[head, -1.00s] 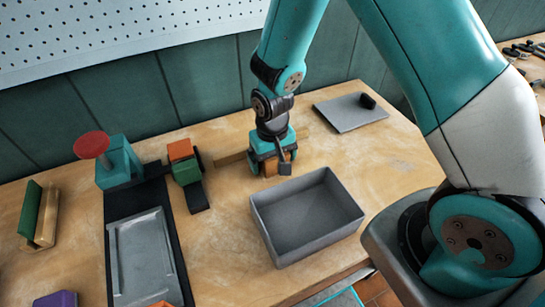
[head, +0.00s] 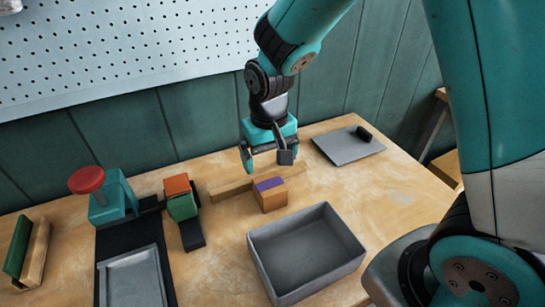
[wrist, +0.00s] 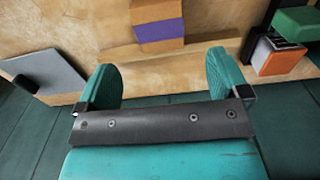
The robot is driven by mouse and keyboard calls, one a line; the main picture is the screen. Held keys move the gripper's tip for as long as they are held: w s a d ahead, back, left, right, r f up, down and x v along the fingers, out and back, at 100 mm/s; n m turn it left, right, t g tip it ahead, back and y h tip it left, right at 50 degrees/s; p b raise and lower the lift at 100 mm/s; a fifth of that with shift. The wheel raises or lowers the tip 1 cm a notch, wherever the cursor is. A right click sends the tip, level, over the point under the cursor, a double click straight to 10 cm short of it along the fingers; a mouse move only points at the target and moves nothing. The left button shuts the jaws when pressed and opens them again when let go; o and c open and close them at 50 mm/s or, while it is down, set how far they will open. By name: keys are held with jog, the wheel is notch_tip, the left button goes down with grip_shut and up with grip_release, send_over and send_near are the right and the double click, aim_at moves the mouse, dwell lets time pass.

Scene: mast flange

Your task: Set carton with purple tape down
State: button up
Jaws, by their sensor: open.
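The carton with purple tape (head: 270,193) is a small brown box with a purple strip across its top. It rests on the workbench just behind the grey bin, beside a low wooden strip. In the wrist view the carton (wrist: 157,14) shows at the top, beyond the fingertips, with its purple band visible. My gripper (head: 266,162) is open and empty, above and behind the carton and apart from it. In the wrist view my gripper's two teal fingers (wrist: 160,78) stand wide apart with nothing between them.
An open grey bin (head: 340,262) stands in front of the carton. A grey plate with a black block (head: 348,147) lies at right. A wooden strip (head: 232,188) lies behind the carton. A red-topped teal device (head: 112,198) and an orange and green block (head: 181,199) stand left.

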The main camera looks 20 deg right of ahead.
jog(key=s+a+r+n+y, duration=0.2)
jog(key=s+r+n, duration=0.1)
jog(key=s+r, duration=0.4)
jog(key=s+a+r+n+y, duration=0.2)
jog(key=s+r, duration=0.5)
jog(key=s, duration=0.4)
jog(key=shift+s+a+n, duration=0.25)
jog(key=shift+a+n, duration=0.2)
jog(key=shift+n, duration=0.65)
